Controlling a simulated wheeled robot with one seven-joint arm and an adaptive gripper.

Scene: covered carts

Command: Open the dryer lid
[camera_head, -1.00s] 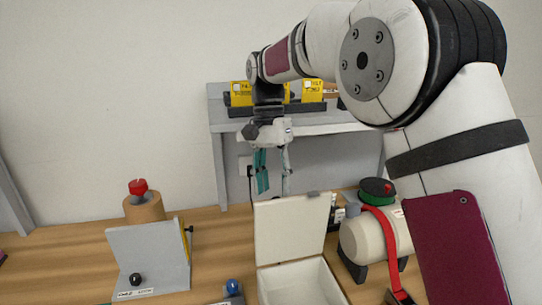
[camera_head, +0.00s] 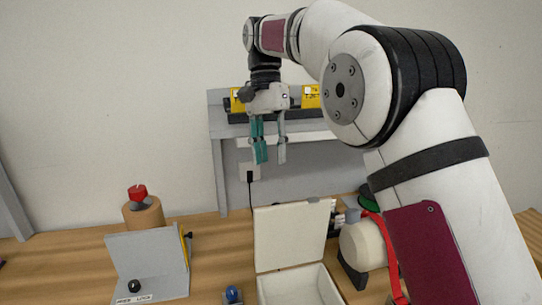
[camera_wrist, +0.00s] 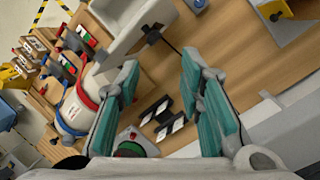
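A white box sits on the wooden table, its open, empty interior (camera_head: 300,287) facing up. Its white lid (camera_head: 290,236) stands raised at the back edge. I take this box for the dryer, as no label on it is readable. My gripper (camera_head: 270,153) is above and behind the lid, pointing down, apart from it and empty. Its teal-padded fingers are spread in the wrist view (camera_wrist: 160,68). The white box (camera_wrist: 128,25) also shows there, beyond the fingertips and partly cut off by the top edge.
A grey angled panel (camera_head: 150,263) and a brown cylinder with a red knob (camera_head: 138,192) stand left. A white tank (camera_head: 362,243) with a red strap stands right of the box, partly behind my arm. A grey shelf (camera_head: 222,135) with yellow items stands at the back.

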